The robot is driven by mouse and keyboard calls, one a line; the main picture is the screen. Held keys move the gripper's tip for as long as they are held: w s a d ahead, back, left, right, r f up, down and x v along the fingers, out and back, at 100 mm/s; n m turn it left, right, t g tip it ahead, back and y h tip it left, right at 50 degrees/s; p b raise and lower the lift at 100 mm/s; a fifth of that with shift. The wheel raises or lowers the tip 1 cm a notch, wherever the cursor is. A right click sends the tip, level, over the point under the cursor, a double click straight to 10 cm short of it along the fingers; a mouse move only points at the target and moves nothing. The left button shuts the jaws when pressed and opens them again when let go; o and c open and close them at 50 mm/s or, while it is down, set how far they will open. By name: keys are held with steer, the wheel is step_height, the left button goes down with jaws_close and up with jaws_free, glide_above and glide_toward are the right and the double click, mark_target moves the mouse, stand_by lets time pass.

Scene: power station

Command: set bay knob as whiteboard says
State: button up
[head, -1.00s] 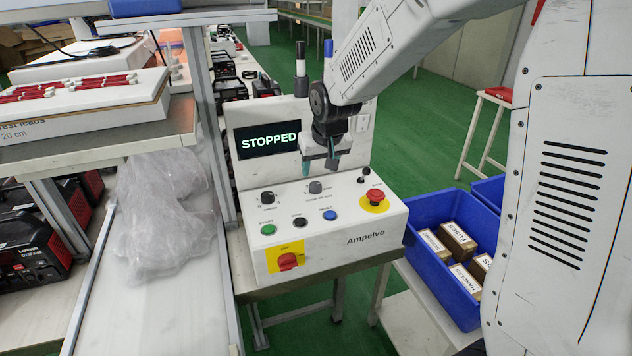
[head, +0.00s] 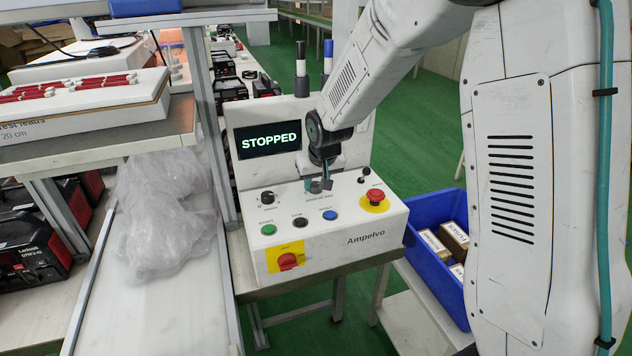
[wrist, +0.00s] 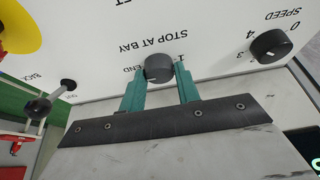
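The bay knob (wrist: 158,66), dark and round, sits on the white control panel (head: 365,225) under the words "STOP AT BAY". The display (head: 268,140) reads "STOPPED". No whiteboard is in view.
The speed knob (head: 267,198) is left of my gripper. Green (head: 268,230), black (head: 300,222) and blue (head: 330,215) buttons lie in front. A red stop button (head: 375,196) and a small black lever (head: 364,174) are at the right. A blue crate (head: 425,265) stands below right.

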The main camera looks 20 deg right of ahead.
steer(key=shift+n, duration=0.4)
steer(key=n+y, duration=0.1)
steer(key=n, duration=0.1)
steer(key=n+y, duration=0.1)
steer(key=n, duration=0.2)
steer(key=shift+d+n+g, duration=0.2)
steer(key=shift+n+g, duration=0.1)
steer(key=n+g+y, duration=0.1)
steer(key=n, duration=0.4)
steer(key=shift+w+g+y, duration=0.1)
steer(key=shift+g+y, duration=0.3)
steer(key=shift+n, duration=0.3)
steer(key=o, duration=1)
steer(key=shift+c, duration=0.2)
steer(key=v, duration=0.7)
steer(key=shift+d+r, duration=0.2)
steer(key=shift+r, duration=0.15)
